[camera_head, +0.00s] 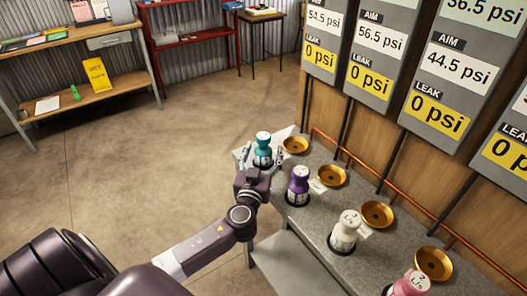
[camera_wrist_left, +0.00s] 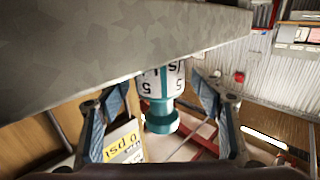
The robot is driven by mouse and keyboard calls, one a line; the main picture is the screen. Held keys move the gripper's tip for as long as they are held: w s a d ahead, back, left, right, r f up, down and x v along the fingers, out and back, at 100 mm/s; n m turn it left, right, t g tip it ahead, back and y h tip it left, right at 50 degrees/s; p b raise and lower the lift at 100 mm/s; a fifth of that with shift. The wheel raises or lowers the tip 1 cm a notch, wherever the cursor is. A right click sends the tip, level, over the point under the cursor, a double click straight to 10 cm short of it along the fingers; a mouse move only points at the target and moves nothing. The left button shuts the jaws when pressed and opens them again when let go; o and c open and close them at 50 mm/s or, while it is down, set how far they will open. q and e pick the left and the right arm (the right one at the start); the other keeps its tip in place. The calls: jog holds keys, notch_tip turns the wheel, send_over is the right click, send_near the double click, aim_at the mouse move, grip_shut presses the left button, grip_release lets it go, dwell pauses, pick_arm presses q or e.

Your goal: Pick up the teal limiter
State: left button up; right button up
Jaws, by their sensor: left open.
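The teal limiter (camera_head: 263,148), with a white label band, stands upright at the far end of the grey bench. My left gripper (camera_head: 262,156) is open at it, with a finger on either side. In the left wrist view, which looks upside down, the teal limiter (camera_wrist_left: 162,118) hangs from the bench surface between the two blue-padded fingers of the left gripper (camera_wrist_left: 161,88). Gaps show between the limiter and both fingers. The gripper's palm hides part of the limiter's base in the head view. My right gripper is not in view.
A purple limiter (camera_head: 298,183), a white limiter (camera_head: 346,230) and a pink limiter (camera_head: 410,285) stand along the bench (camera_head: 315,222). Brass cups, such as the far one (camera_head: 296,145), line the wall side. Pressure panels (camera_head: 375,70) hang above. The floor left is clear.

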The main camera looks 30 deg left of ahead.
pick_arm(q)
jog(key=shift+w, duration=0.1)
jog(key=shift+c, duration=1)
jog(key=c, duration=1.3)
jog(key=shift+c, duration=0.2)
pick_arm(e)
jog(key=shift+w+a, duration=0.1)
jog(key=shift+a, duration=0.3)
pick_arm(q)
jog(key=shift+a+r, duration=0.1)
jog(key=shift+r, duration=0.1)
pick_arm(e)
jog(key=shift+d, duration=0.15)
